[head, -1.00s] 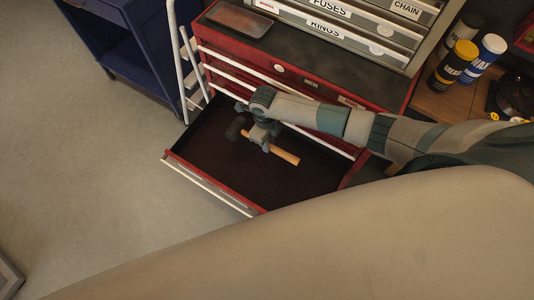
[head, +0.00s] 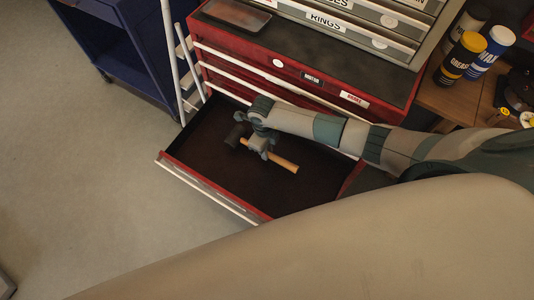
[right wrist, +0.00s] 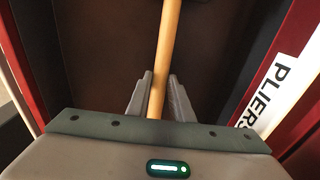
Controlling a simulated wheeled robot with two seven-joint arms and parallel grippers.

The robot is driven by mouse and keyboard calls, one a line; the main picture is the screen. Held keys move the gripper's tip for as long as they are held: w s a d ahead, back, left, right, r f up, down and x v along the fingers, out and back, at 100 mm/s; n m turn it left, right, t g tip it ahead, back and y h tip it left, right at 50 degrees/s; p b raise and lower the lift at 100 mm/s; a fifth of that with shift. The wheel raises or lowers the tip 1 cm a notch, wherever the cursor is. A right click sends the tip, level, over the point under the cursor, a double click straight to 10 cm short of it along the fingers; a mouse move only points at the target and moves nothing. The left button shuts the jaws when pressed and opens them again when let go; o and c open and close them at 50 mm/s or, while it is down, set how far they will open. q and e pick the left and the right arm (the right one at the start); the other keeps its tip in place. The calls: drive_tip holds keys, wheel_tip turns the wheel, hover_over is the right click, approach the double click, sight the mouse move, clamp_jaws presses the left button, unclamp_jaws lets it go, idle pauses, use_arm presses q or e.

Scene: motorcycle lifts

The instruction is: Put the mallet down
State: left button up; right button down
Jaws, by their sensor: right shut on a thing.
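The mallet (head: 284,164) has a dark head and a light wooden handle. My right gripper (head: 262,151) is shut on its handle and holds it over the open drawer (head: 215,165) of the red tool chest. In the right wrist view the handle (right wrist: 167,50) runs between the two fingers of my right gripper (right wrist: 158,90). The drawer's dark floor shows no other objects. I cannot tell whether the mallet touches the floor. My left gripper is not in view.
A small tray (head: 237,16) lies on the red chest's top beside grey labelled drawers (head: 340,28). A blue cart (head: 120,40) stands at the left. Grease and wax cans (head: 463,58) stand on a wooden bench at the right. The drawer's front edge (head: 205,190) is raised.

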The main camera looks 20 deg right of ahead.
drive_tip(key=shift+w+f+b, duration=0.1)
drive_tip(key=shift+f+b, duration=0.45)
drive_tip(key=shift+f, duration=0.5)
drive_tip(key=c, duration=1.6)
unclamp_jaws()
drive_tip(key=shift+f, duration=0.1)
drive_tip(key=shift+o, duration=0.2)
drive_tip(key=shift+r, duration=0.2)
wheel_tip(320, 180, up, 12)
drive_tip(key=p, duration=0.9)
drive_tip(key=shift+w+a, duration=0.2)
drive_tip(key=shift+f, duration=0.1)
